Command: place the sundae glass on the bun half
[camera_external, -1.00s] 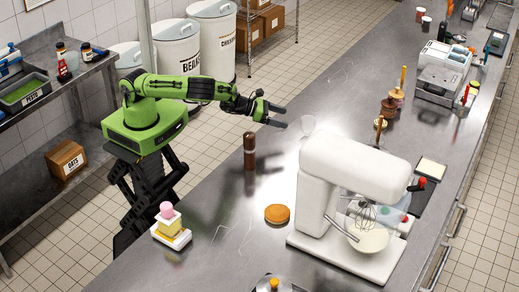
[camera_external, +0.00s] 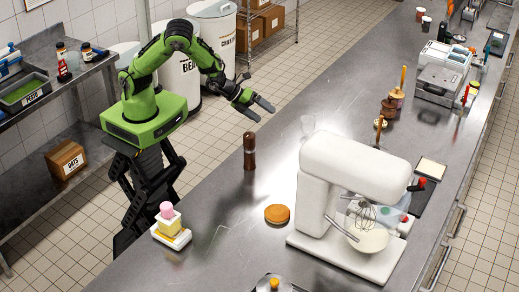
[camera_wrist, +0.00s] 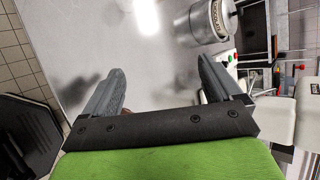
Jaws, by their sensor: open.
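The bun half (camera_external: 277,214) is a flat, round, orange-brown piece lying on the steel counter, left of the mixer. A faint clear glass shape (camera_external: 308,125), which looks like the sundae glass, stands on the counter behind the mixer's head; its outline is hard to make out. My gripper (camera_external: 259,107) is open and empty above the counter, left of the glass and well away from the bun half. In the wrist view my gripper (camera_wrist: 158,78) shows its two fingers spread with bare grey surface between them. I cannot identify the glass or bun there.
A dark brown mill (camera_external: 250,151) stands upright below my gripper in the picture. The large white mixer (camera_external: 345,165) stands right of the bun half. A butter dish (camera_external: 171,237) with a pink ball on top is near the left edge. Counter around the bun's left is clear.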

